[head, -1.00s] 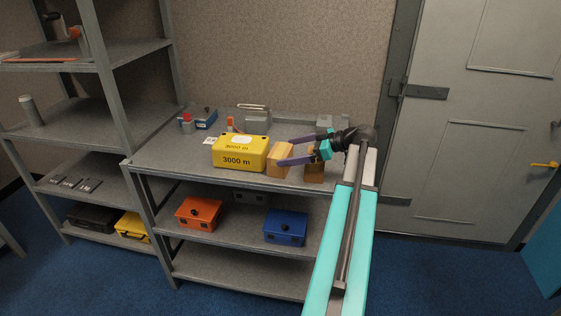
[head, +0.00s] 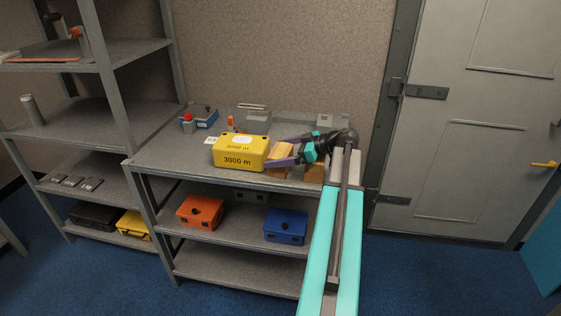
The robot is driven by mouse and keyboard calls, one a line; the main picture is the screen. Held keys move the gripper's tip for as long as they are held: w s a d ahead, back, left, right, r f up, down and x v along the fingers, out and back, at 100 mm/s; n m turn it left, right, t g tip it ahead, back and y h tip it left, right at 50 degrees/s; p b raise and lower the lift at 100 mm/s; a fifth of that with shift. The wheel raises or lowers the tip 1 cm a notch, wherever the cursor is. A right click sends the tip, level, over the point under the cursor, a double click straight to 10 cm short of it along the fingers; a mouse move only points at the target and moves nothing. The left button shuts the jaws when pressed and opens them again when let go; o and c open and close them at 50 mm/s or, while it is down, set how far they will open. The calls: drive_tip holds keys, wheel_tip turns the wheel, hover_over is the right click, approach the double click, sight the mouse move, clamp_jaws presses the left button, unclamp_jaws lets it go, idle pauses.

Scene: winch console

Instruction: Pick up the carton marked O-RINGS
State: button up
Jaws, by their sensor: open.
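Two small tan cartons stand on the top shelf of the grey bench, right of the yellow box. The left carton (head: 281,151) is next to the yellow box, and my gripper's purple fingers (head: 279,151) are spread around it, one behind and one in front. My gripper is open, and whether the fingers touch the carton cannot be told. The right carton (head: 314,172) stands beneath my wrist, which partly covers it. No marking can be read on either carton, so I cannot tell which is O-RINGS.
The yellow box (head: 240,153) marked 3000 m stands close to the left carton. A grey device (head: 257,115), a blue box (head: 206,118) and a small grey box (head: 324,120) stand behind. Orange (head: 200,212) and blue cases (head: 285,227) are on the shelf below.

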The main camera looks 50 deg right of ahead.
drive_tip(key=c, duration=1.1)
drive_tip(key=shift+r, duration=0.1)
drive_tip(key=shift+r+b, duration=0.55)
drive_tip(key=shift+r, duration=4.4)
